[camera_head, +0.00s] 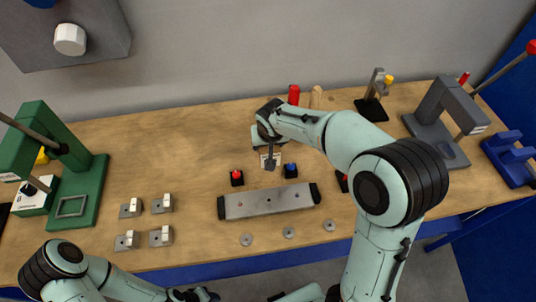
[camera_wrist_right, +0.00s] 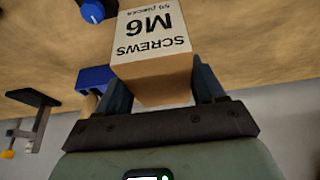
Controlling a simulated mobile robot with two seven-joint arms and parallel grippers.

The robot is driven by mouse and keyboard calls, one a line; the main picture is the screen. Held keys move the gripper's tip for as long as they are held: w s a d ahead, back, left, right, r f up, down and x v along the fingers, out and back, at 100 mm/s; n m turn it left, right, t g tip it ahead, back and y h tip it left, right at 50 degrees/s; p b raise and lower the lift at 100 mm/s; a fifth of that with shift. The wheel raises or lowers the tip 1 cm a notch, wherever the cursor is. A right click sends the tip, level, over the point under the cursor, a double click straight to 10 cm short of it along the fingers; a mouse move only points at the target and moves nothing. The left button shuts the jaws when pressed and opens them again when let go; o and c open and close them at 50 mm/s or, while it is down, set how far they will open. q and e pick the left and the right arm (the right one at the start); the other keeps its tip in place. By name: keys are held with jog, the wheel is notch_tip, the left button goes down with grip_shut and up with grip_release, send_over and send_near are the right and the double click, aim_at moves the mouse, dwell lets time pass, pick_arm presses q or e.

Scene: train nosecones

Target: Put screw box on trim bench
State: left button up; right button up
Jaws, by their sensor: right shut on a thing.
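The screw box (camera_wrist_right: 152,50), a cardboard box with a white "SCREWS M6" label, sits between the fingers of my right gripper (camera_wrist_right: 163,88). In the head view a small part of the box (camera_head: 271,161) shows below my right gripper (camera_head: 265,150), over the middle of the wooden bench (camera_head: 190,150). My right gripper is shut on the box. I cannot tell whether the box touches the bench top. My left gripper (camera_head: 194,295) is at the bottom edge, partly cut off, and its jaw opening is unclear.
A grey bar (camera_head: 268,202) with black ends lies in front of the box, near a red button (camera_head: 237,177) and a blue button (camera_head: 291,171). A green press (camera_head: 75,180) stands left, a grey press (camera_head: 440,125) right. Several small metal blocks sit front left. The bench's back left is clear.

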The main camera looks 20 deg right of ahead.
jog(key=shift+f, duration=3)
jog(key=shift+f+b, duration=0.2)
jog(key=shift+b, duration=0.1)
jog(key=o, duration=1.4)
jog(key=shift+r, duration=0.25)
jog(key=v, duration=1.2)
jog(key=shift+f, duration=0.1)
